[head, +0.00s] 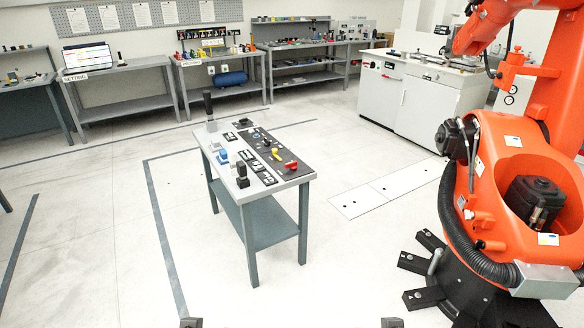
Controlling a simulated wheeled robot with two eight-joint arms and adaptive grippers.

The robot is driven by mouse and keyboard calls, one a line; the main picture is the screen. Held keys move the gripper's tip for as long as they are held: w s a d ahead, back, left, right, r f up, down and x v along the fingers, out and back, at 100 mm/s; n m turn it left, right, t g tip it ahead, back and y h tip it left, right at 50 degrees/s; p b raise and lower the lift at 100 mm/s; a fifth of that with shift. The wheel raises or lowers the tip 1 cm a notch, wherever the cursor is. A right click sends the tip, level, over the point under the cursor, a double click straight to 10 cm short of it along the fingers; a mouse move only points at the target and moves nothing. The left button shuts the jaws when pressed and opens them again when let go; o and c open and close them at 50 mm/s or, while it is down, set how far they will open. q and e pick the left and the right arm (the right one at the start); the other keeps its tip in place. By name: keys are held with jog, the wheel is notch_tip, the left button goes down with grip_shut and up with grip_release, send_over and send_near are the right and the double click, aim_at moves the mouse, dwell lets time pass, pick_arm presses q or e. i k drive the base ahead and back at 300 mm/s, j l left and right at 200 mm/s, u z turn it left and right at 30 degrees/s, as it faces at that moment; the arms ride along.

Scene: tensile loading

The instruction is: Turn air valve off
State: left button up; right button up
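No air valve can be told for certain at this size. A small grey table (262,198) stands in the middle with a dark panel of small fittings; a red handle-like part (291,165) and a yellow one (276,154) are on it. A blue part (222,156) and an upright black part (242,175) are near its left edge. Only dark tips show at the bottom edge, seemingly my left gripper (191,322) and my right gripper (391,322). Both are far from the table, and their fingers are cut off by the frame.
A large orange robot arm (500,190) on a black base fills the right side. Workbenches with tools line the back wall; a blue tank (229,79) is on one. A white cabinet (425,105) stands at the back right. Floor before the small table is clear.

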aim_at(293, 165)
jog(key=i+z, duration=0.2)
jog(key=z, duration=0.35)
jog(key=i+j+z, duration=0.35)
jog(key=i+j, duration=0.15)
jog(key=i+j+z, duration=0.35)
jog(key=i+j, duration=0.5)
jog(key=j, duration=0.15)
jog(key=i+j, duration=0.25)
jog(key=j, duration=0.2)
